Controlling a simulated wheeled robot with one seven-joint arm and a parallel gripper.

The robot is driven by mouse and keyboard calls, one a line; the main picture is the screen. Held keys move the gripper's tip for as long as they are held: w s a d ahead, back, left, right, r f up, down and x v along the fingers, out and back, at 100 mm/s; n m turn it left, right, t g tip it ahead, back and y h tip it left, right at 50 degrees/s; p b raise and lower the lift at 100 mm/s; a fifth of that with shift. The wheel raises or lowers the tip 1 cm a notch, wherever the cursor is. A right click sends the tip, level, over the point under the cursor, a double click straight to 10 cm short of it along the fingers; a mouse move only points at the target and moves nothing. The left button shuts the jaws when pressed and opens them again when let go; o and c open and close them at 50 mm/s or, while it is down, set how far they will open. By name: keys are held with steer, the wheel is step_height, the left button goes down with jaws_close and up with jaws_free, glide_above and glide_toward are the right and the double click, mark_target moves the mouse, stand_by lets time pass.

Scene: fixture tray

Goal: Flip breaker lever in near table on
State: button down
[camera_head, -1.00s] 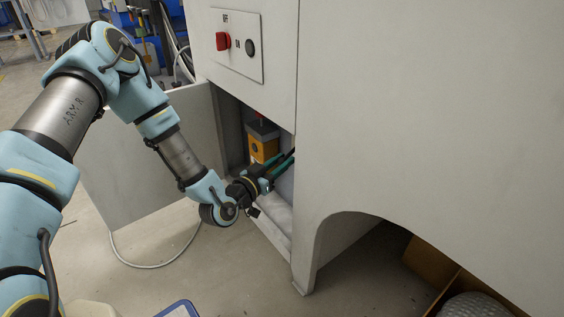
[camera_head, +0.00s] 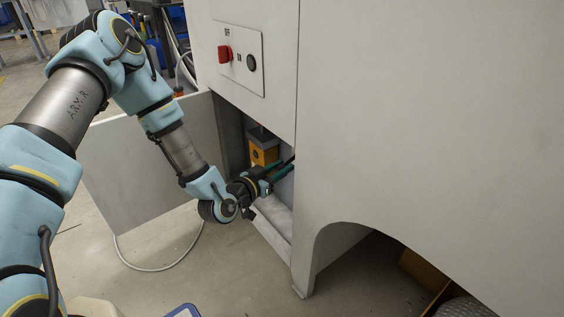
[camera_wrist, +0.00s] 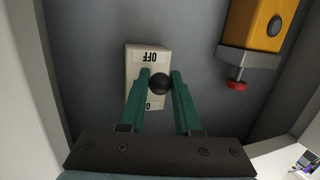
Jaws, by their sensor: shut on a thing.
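The breaker (camera_wrist: 145,57) is a cream block on the grey back wall of the cabinet in the wrist view. The breaker lever (camera_wrist: 161,84) ends in a round black knob. My gripper (camera_wrist: 160,80) is shut on the knob, with one green finger on each side. In the head view my gripper (camera_head: 282,171) reaches into the open cabinet, and the cabinet's edge hides the breaker and lever.
A yellow box (camera_head: 264,153) hangs inside the cabinet; its red-tipped part (camera_wrist: 236,86) is right of my fingers. The cabinet door (camera_head: 150,160) stands open behind my arm. A panel with a red switch (camera_head: 225,53) is above the opening.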

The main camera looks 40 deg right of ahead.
mark_target(280, 166)
steer(key=r+y+p, duration=0.1)
steer(key=y+p, duration=0.1)
steer(key=p, duration=0.2)
steer(key=r+y+p, duration=0.1)
steer(key=r+p, duration=0.1)
steer(key=p, duration=0.1)
steer(key=shift+a+r+m+y+p, duration=0.2)
steer(key=shift+r+m+y+p, duration=0.05)
steer(key=shift+m+y+p, duration=0.15)
steer(key=y+p, duration=0.1)
steer(key=p, duration=0.1)
steer(key=r+y+p, duration=0.1)
steer(key=p, duration=0.1)
steer(key=shift+g+y, duration=0.3)
steer(key=shift+y, duration=0.1)
steer(key=shift+f, duration=0.1)
steer(key=c, duration=0.6)
jaws_free()
steer(key=shift+d, duration=0.1)
steer(key=p+v, duration=0.1)
steer(key=v, duration=1)
steer(key=shift+d, duration=0.15)
